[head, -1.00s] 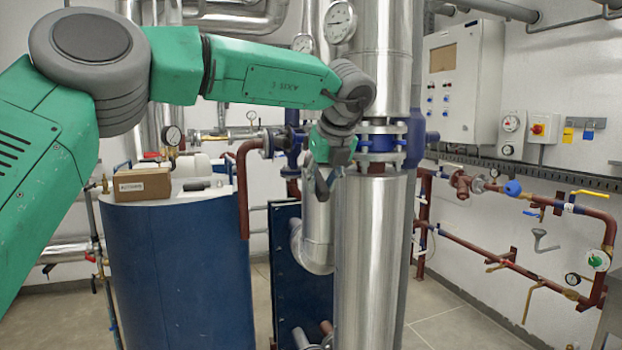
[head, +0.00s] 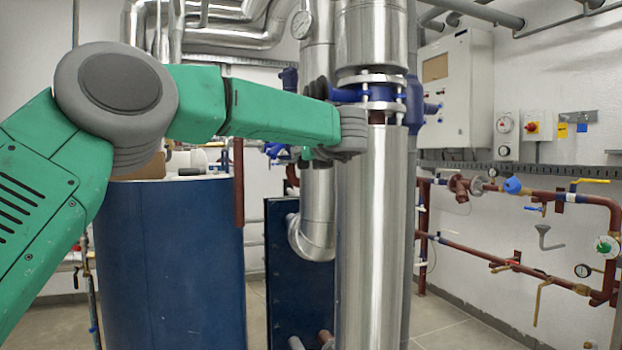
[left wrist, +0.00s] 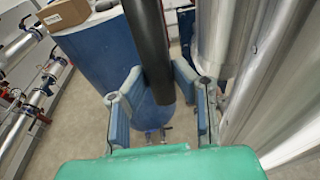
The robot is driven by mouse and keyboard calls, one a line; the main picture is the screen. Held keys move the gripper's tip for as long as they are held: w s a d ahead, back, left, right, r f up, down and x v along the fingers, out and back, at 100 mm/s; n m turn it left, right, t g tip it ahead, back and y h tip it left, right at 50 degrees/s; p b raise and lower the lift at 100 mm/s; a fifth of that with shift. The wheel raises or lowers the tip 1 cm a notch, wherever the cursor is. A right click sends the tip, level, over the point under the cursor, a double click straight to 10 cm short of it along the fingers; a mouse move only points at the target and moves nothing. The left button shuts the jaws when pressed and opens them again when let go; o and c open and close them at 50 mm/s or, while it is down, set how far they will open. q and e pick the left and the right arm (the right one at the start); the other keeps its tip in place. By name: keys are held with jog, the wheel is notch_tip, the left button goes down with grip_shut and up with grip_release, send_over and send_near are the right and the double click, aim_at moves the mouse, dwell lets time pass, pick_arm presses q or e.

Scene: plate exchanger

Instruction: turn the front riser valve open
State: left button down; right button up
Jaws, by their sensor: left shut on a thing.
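The front riser (head: 375,210) is a thick silver pipe right of centre in the head view. Its valve (head: 382,97) is blue, between bolted flanges, with a blue part reaching left. My left arm comes in from the left, its grey wrist in front of the riser just below the valve. In the head view the wrist hides most of my left gripper. In the left wrist view my left gripper (left wrist: 163,108) is shut on a dark round bar (left wrist: 148,45). I cannot tell whether this bar is the valve's handle. My right gripper is not in view.
A blue tank (head: 185,265) stands left of the riser, and a second silver pipe (head: 318,215) runs close behind it. A cardboard box (left wrist: 66,14) shows in the left wrist view. Brown wall pipes (head: 470,255) are at right, with open floor before them.

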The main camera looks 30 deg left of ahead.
pick_arm(q)
jog(key=b, duration=0.1)
jog(key=w+a+t+y+b, duration=0.1)
jog(key=shift+w+a+b, duration=0.15)
jog(key=shift+a+b, duration=0.15)
jog(key=shift+b, duration=0.05)
jog(key=shift+w+a+r+t+b, duration=0.1)
jog(key=shift+w+a+t+b, duration=0.1)
jog(key=shift+a+t+b, duration=0.15)
jog(key=shift+r+y, duration=0.15)
jog(key=shift+y, duration=0.15)
jog(key=shift+d+r, duration=0.1)
jog(key=c, duration=1.4)
grip_release()
jog(key=shift+o, duration=0.3)
jog(key=shift+w+f, duration=0.2)
jog(key=shift+f, duration=0.15)
jog(key=shift+s+d, duration=0.15)
jog(key=shift+s, duration=0.05)
jog(key=v, duration=1.1)
jog(key=shift+d, duration=0.2)
